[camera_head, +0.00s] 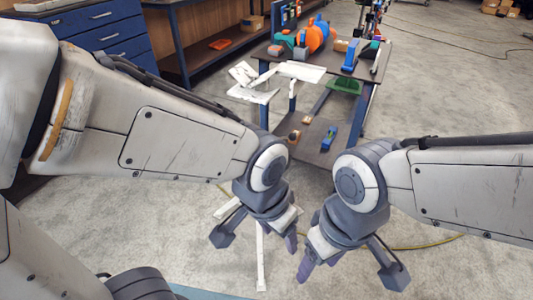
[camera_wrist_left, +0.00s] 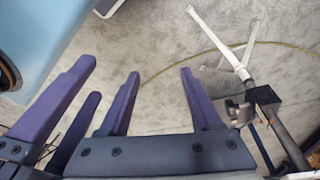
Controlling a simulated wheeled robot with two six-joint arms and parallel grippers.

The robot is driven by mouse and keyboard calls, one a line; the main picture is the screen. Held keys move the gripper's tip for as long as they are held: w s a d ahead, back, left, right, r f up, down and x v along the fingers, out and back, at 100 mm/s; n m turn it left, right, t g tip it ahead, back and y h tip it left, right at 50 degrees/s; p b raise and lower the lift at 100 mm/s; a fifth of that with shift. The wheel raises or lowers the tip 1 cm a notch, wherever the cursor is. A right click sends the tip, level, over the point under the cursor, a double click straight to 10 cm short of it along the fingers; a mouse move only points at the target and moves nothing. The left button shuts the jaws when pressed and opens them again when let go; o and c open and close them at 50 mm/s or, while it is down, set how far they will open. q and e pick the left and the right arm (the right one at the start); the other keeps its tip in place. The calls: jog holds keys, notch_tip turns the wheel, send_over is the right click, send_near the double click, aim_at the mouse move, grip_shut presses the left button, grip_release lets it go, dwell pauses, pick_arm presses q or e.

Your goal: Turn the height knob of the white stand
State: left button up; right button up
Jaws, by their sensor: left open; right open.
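The white stand shows in the head view as white legs (camera_head: 261,258) on the floor, below and between my grippers, and as white upper pieces (camera_head: 300,71) in front of the work table. In the left wrist view, its white legs (camera_wrist_left: 222,45) meet a dark hub (camera_wrist_left: 263,95) and a grey post (camera_wrist_left: 290,142). A small grey metal part (camera_wrist_left: 238,110) beside the hub may be the knob; I cannot tell. My left gripper (camera_head: 291,238) is open and empty, apart from the stand. My right gripper (camera_head: 306,266) is open and empty, to its right.
A work table (camera_head: 368,68) with several coloured parts stands behind; its lower shelf (camera_head: 312,150) holds a blue tool (camera_head: 328,138). A blue drawer cabinet (camera_head: 100,28) is at the far left. A yellow cable (camera_head: 430,243) lies on the floor. Open floor spreads to the right.

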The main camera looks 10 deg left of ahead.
pick_arm(q)
jog(key=w+d+f+n+t+h+b, duration=0.1)
jog(key=w+f+t+b, duration=0.25)
jog(key=w+f, duration=0.45)
jog(key=w+d+f+n+t+h+b, duration=0.1)
jog(key=w+f+t+b, duration=0.3)
jog(key=w, duration=0.8)
jog(key=w+a+f+t+h+b, duration=0.1)
jog(key=w+a+f+t+b, duration=0.1)
jog(key=w+t+b, duration=0.15)
jog(key=w+a+f+n+t+b, duration=0.1)
jog(key=w+a+f+t+b, duration=0.1)
jog(key=w+b, duration=0.25)
jog(key=w+a+f+t+h+b, duration=0.1)
jog(key=w+a+f+t+b, duration=0.15)
jog(key=w, duration=0.25)
jog(key=x, duration=0.3)
jog(key=b+x, duration=0.1)
jog(key=x, duration=0.3)
jog(key=r+b+x, duration=0.1)
jog(key=x, duration=0.2)
jog(key=shift+w+d, duration=0.1)
jog(key=shift+d, duration=0.1)
jog(key=shift+c, duration=0.3)
